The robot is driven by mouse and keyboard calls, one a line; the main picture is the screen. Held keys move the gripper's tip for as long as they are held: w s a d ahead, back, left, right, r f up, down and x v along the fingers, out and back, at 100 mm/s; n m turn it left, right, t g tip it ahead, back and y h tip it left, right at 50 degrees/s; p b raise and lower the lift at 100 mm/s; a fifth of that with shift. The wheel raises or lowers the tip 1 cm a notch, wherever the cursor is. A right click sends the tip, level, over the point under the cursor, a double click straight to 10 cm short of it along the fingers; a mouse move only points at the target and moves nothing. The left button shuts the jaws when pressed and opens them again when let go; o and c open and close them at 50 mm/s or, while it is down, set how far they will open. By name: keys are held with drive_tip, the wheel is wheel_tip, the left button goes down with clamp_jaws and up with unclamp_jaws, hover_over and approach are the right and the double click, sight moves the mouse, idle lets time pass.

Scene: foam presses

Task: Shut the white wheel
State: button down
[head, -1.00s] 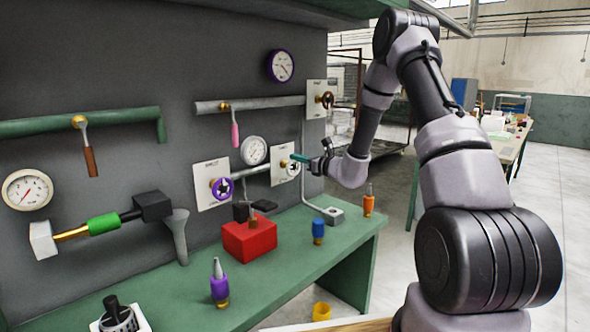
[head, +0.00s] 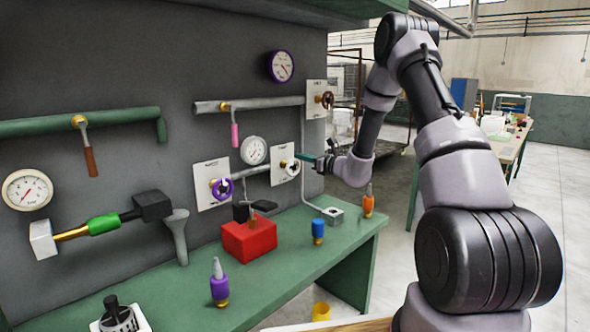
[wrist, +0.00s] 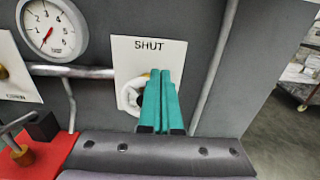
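The white wheel (head: 293,167) is on a pale plate (head: 280,178) on the grey wall, to the right of the purple wheel (head: 221,189). In the wrist view the white wheel (wrist: 128,97) is partly hidden by my teal fingers, and the plate above it (wrist: 150,60) reads SHUT. My gripper (head: 303,158) is just in front of the wheel's upper right side. In the wrist view my gripper's fingers (wrist: 160,73) lie together, with nothing visible between them. I cannot tell whether they touch the wheel.
A gauge (head: 254,150) hangs left of the plate, and a thin grey pipe (head: 304,185) runs down on its right. A red block (head: 249,238), a blue-capped item (head: 318,231) and an orange one (head: 368,203) stand on the green bench (head: 290,275) below.

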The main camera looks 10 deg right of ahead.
idle(0.4)
drive_tip(key=v, duration=0.6)
drive_tip(key=shift+r, duration=0.3)
drive_tip(key=shift+w+d, duration=0.1)
drive_tip(key=shift+d, duration=0.05)
drive_tip(key=w+a, duration=0.2)
drive_tip(key=a, duration=0.4)
drive_tip(key=shift+w+a, duration=0.25)
drive_tip(key=shift+a, duration=0.15)
drive_tip(key=shift+d+f, duration=0.1)
drive_tip(key=shift+f, duration=0.25)
idle(0.7)
